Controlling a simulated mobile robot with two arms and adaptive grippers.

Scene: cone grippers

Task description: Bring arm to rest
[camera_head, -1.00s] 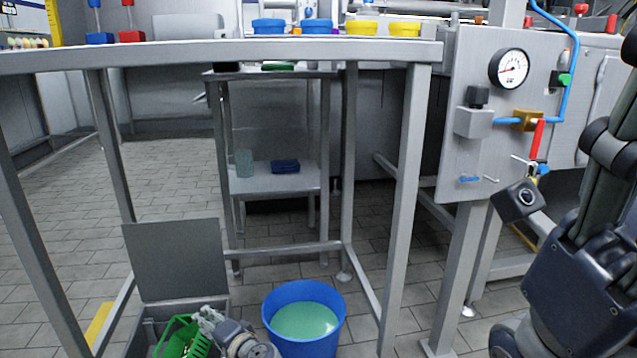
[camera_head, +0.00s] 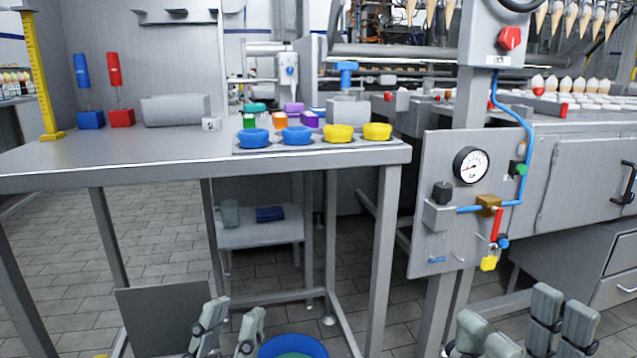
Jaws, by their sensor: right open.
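My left gripper (camera_head: 232,325) is at the bottom, left of centre, in front of the table's lower frame. Its two fingers point up, stand apart and hold nothing that I can see. My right gripper (camera_head: 525,325) is at the bottom right, below and right of the gauge panel (camera_head: 425,165). Its fingers point up and are spread open, with nothing visible between them. The wrists and arms of both are mostly below the picture edge.
A grey table (camera_head: 130,157) carries blue and yellow rings (camera_head: 338,133). The panel bears a gauge (camera_head: 471,165), a red lever (camera_head: 497,225) and a yellow padlock (camera_head: 489,263). A blue bucket (camera_head: 292,347) stands on the floor right of my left gripper.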

